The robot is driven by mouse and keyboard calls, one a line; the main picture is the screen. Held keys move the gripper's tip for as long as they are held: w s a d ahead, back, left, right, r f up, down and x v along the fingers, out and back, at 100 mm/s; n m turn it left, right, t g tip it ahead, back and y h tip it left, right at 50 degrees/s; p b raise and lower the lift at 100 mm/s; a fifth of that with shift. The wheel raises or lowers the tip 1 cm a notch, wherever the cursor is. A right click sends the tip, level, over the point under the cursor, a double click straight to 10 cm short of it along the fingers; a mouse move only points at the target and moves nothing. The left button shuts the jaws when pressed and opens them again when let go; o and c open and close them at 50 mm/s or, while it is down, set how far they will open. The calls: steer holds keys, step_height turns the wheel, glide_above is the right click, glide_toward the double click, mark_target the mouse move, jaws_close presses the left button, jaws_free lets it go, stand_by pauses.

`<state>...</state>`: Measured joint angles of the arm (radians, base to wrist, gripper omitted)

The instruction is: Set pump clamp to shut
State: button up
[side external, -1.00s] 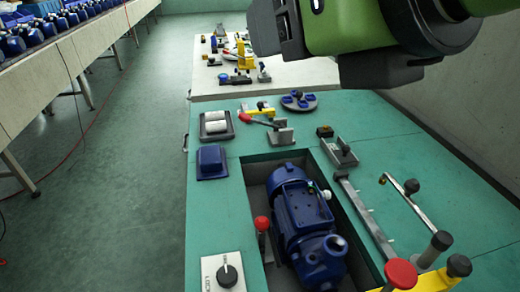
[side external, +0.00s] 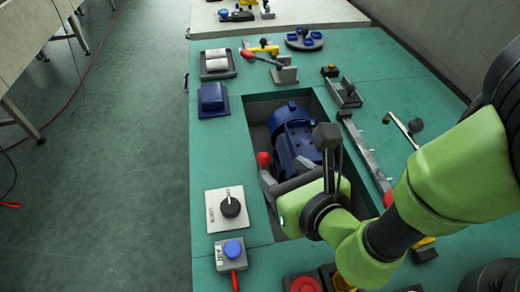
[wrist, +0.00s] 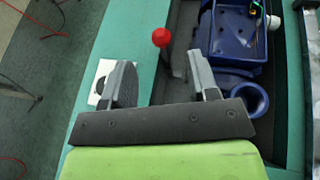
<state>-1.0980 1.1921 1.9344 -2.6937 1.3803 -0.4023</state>
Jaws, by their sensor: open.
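A lever with a red ball knob (side external: 264,158) stands at the left edge of the recess, beside the blue pump (side external: 293,127); it appears to be the pump clamp. The knob also shows in the wrist view (wrist: 162,37), with its dark stem partly visible below. In the wrist view my gripper (wrist: 163,62) is open and empty, with the red knob ahead, between the lines of the two fingers. The near end of the pump is hidden by my gripper in the side view.
A rotary switch (side external: 230,206) and an air box with a blue button (side external: 233,249) lie left of the recess. A blue block (side external: 211,99) and a toggle clamp with a red handle (side external: 262,57) are farther back. A rail (side external: 365,155) runs right of the recess.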

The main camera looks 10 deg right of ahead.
mark_target(260, 153)
steer(key=shift+w+a+f, duration=0.1)
steer(key=shift+w+f, duration=0.3)
steer(key=shift+f, duration=0.1)
steer(key=x, duration=0.9)
steer(key=shift+r, duration=0.1)
jaws_close()
steer(key=shift+d, duration=1.8)
jaws_free()
